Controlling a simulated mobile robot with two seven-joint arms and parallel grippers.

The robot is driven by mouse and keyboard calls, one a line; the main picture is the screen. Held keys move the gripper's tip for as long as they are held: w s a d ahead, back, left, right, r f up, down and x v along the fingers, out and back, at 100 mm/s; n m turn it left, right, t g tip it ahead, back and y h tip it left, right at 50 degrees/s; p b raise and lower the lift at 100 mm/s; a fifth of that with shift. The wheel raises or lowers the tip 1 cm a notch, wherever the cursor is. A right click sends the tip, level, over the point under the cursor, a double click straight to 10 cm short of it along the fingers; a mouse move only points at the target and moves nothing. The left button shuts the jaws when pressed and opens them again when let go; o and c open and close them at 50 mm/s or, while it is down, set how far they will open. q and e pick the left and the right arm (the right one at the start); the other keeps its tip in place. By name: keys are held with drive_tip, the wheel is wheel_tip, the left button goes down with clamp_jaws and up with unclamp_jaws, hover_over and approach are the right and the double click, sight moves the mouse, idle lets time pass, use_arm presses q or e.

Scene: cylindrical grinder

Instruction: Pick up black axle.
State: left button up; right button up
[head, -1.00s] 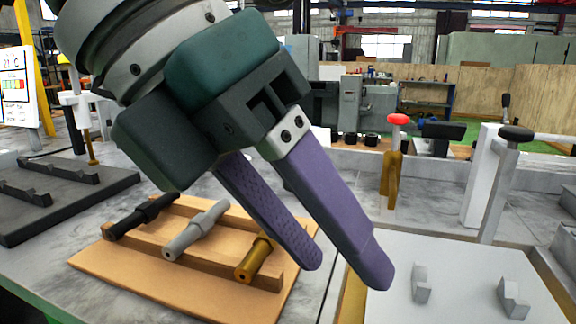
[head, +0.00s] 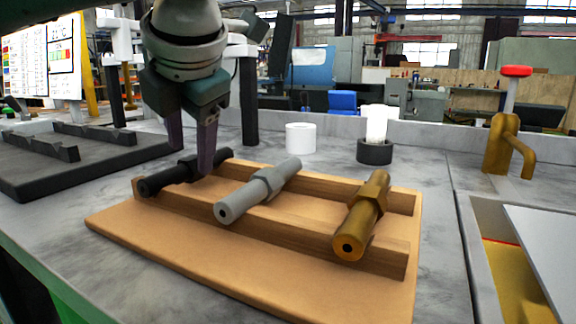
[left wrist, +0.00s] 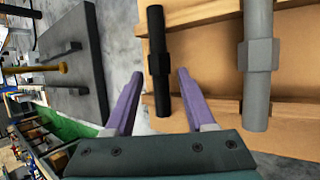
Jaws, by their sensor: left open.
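The black axle (head: 186,172) lies across the wooden rack (head: 300,232) at its left end. It also shows in the left wrist view (left wrist: 157,60), between the lines of my two fingers. My left gripper (head: 190,160) is open and points down at the black axle, with a purple finger on either side of it in the head view. I see no finger closed on the axle. In the left wrist view the fingertips (left wrist: 160,74) flank the axle's lower half. My right gripper is not in view.
A grey axle (head: 258,190) and a brass axle (head: 362,215) lie on the same rack to the right. A dark fixture plate (head: 85,160) is at the left. A white cylinder (head: 300,138) and a black ring base (head: 375,152) stand behind the rack.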

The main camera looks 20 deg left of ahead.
sight(191, 160)
use_arm(q)
drive_tip(key=x, duration=0.3)
drive_tip(key=shift+a+f, duration=0.15)
drive_tip(key=shift+f, duration=0.05)
drive_tip(key=shift+c, duration=0.4)
clamp_jaws()
drive_tip(key=shift+w+r, duration=0.1)
drive_tip(key=shift+r, duration=0.05)
idle(0.6)
